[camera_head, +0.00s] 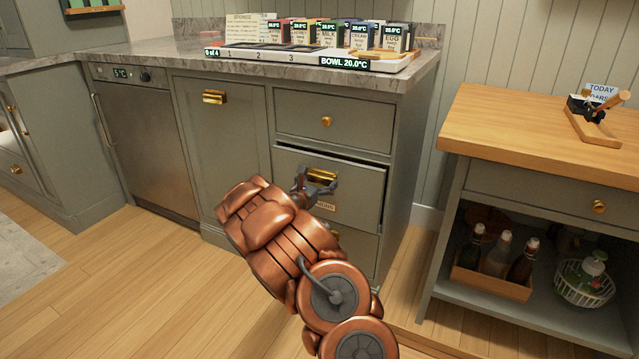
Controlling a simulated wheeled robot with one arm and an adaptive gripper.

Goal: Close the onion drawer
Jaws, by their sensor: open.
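The onion drawer (360,190) is the middle drawer of the grey cabinet under the stone counter. It stands slightly out, with a dark gap along its top edge. A gold cup handle (322,174) sits on its front, and a small label (325,206) below it is partly hidden and too small to read fully. My gripper (318,182) is open, with its dark fingers at the drawer front around the handle area. I cannot tell whether they touch it. My copper arm hides the left part of the drawer and much of the drawer below.
A closed drawer (333,121) is above. A steel appliance (148,140) stands at the left. The counter (180,55) holds a white tray (385,66) with several cartons. A wooden-topped unit (520,120) stands at the right, with bottles below. The floor at left is clear.

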